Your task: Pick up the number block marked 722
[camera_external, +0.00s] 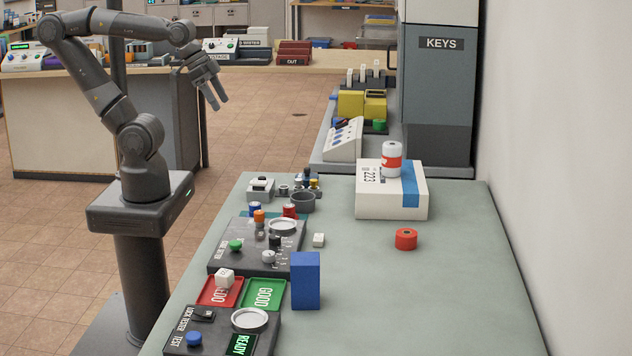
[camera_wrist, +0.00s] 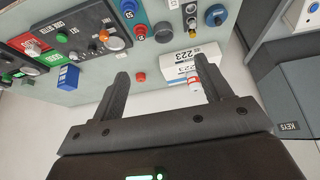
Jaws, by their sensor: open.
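No block in either view can be read as 722. A small white block (camera_external: 224,280) sits on the red tray (camera_external: 208,291) in the external view; its marking is too small to read. Another small white block (camera_external: 319,240) lies on the grey-green table (camera_external: 450,300), beside the dark panel with knobs (camera_external: 228,257); its marking is also unreadable. My gripper (camera_external: 215,100) is open and empty, raised left of the table and well apart from both blocks. In the wrist view my gripper's two fingers (camera_wrist: 160,72) are spread, with the table beyond them.
A white box marked 223 (camera_external: 385,205) carries a red-and-white bottle (camera_external: 391,160). A blue block (camera_external: 306,280) stands by the green GOOD tray (camera_external: 263,294). A red cylinder (camera_external: 406,239) sits on the table. The table's right part is clear. A KEYS cabinet (camera_external: 440,90) stands behind.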

